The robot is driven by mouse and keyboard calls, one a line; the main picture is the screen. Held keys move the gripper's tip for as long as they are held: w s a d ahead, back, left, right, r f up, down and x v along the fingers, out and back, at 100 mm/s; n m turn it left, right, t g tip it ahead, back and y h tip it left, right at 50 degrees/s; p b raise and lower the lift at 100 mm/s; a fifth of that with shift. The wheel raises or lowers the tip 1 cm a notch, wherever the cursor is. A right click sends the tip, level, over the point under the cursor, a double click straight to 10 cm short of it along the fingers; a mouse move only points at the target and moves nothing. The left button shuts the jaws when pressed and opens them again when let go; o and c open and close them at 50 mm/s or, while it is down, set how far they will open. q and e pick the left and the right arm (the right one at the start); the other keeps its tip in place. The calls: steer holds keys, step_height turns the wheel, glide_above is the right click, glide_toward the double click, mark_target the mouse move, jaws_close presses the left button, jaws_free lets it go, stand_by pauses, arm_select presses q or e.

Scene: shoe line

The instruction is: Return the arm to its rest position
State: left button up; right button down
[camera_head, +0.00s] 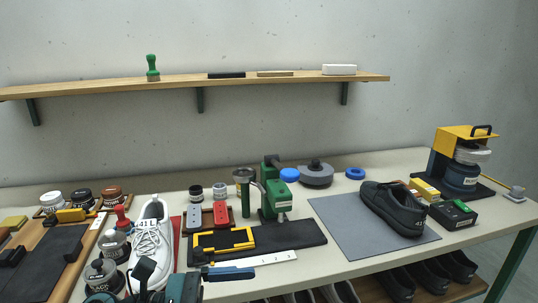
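My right gripper is not in view. A black shoe (393,209) lies on the grey mat (338,222) on the right.
A blue-handled tool (229,274) and a ruler (276,259) lie near the front edge. A green machine (275,202) stands mid-table, and a yellow press (456,150) at the far right. Jars and brushes crowd the left. A shelf (280,80) hangs above.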

arm_select(q)
steer(key=w+a+f+n+t+y+p, duration=0.1)
steer(key=w+a+f+n+t+y, duration=0.15)
steer(key=n+t, duration=0.95)
steer(key=w+a+f+n+t+y+p, duration=0.1)
steer(key=w+a+f+n+t+y, duration=0.2)
steer(key=n, duration=1.6)
steer(key=s+a+f+n+g+y, duration=0.2)
steer(key=s+f+n, duration=0.4)
steer(key=f+n, duration=0.3)
steer(key=s+a+f+n+g+y, duration=0.2)
steer(key=s+f+n+g+y, duration=0.2)
steer(key=f+n, duration=0.6)
steer(key=s+n+y, duration=0.1)
steer(key=s+y, duration=0.1)
steer(key=y, duration=0.1)
steer(key=shift+f+p, duration=0.3)
steer(key=shift+p, duration=0.1)
steer(key=shift+a+y, duration=0.1)
steer(key=shift+y, duration=0.15)
